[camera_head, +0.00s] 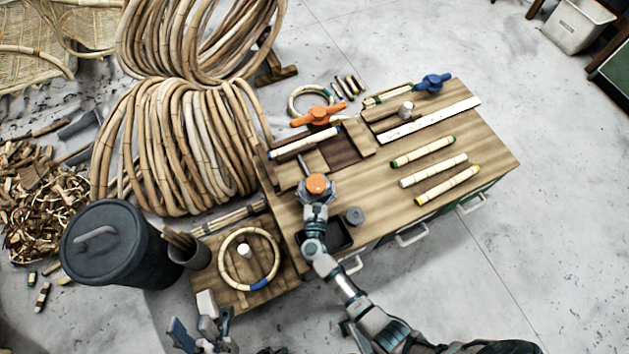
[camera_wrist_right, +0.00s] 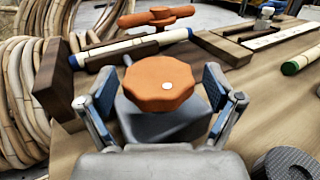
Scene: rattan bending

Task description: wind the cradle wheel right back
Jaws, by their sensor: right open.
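The orange scalloped wheel (camera_head: 317,184) sits at the near left end of the wooden bench fixture. In the right wrist view the wheel (camera_wrist_right: 158,84) has a pale dot on its top and stands over a grey block. My right gripper (camera_wrist_right: 156,88) is open, with one blue-padded finger on each side of the wheel and a small gap on both sides. A pale cane with a blue end (camera_head: 303,143) lies in the fixture beyond the wheel. My left gripper (camera_head: 203,328) is away at the lower left, its fingers apart.
A grey knurled knob (camera_head: 355,215) is beside my right arm. A cane ring (camera_head: 249,258) lies on the low side table.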

